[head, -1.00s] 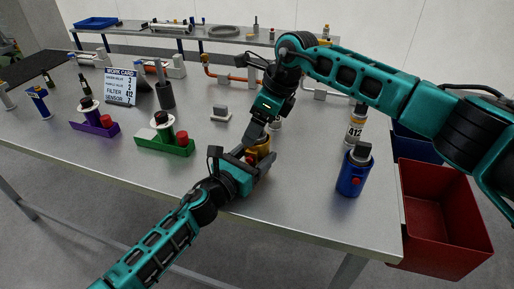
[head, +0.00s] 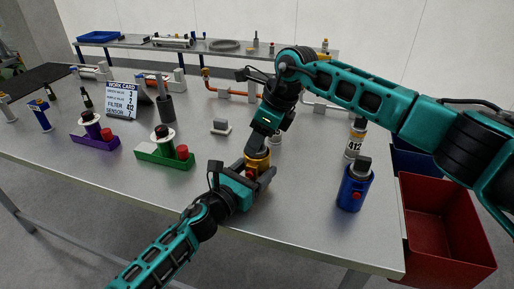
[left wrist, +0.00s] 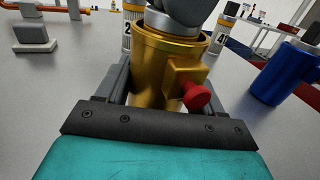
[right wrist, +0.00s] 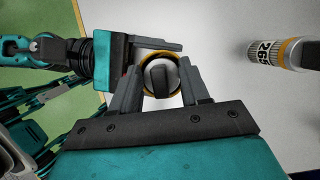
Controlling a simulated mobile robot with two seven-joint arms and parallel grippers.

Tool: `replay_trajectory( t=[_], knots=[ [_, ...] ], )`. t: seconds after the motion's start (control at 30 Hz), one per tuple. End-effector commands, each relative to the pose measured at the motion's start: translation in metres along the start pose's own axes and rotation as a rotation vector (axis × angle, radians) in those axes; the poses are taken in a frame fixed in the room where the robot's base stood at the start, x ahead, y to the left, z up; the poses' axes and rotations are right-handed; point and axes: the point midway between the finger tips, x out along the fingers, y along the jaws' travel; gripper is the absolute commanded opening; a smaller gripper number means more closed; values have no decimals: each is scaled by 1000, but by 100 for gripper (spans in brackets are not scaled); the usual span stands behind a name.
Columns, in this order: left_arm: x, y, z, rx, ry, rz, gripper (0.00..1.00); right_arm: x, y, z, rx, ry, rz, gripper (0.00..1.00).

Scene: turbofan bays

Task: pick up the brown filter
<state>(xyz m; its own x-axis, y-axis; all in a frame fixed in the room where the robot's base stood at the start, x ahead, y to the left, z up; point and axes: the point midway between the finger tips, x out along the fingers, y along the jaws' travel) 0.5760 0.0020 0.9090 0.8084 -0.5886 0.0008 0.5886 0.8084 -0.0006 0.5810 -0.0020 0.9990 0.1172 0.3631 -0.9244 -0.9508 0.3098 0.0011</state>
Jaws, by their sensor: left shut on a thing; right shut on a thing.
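A gold-brown canister (head: 258,160) with a red button stands upright near the front middle of the table. My left gripper (head: 260,180) is shut around its body; the canister also fills the middle of the left wrist view (left wrist: 155,70). My right gripper (head: 257,146) comes from above and is shut on the grey cap (right wrist: 158,76) at the canister's top. The inside of the canister is hidden. A white labelled filter cylinder marked 412 (head: 354,145), with an orange-brown band, stands to the right, apart from both grippers.
A blue canister (head: 354,188) stands right of my grippers. A green tray (head: 165,158) and a purple tray (head: 95,140) hold parts on the left. A work card (head: 121,94) stands behind them. A red bin (head: 445,220) lies beyond the right table edge.

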Motion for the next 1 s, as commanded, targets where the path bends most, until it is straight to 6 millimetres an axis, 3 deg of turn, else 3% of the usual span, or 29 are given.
replay_trajectory(
  t=[0.17, 0.6, 0.8, 1.0],
  knots=[
    [0, 0, -1, 0, 2, 1, 28, -27, -1, 12, -2, -5, -5, 14],
    [0, 1, -1, 1, 3, 2, 28, -132, 0, 55, -2, -3, -4, 14],
    [0, 1, -1, 1, 3, 2, 28, -158, 0, 66, -1, -2, -2, 14],
    [0, 1, -1, 1, 3, 2, 28, -165, 0, 68, -1, -1, 0, 14]
  ],
)
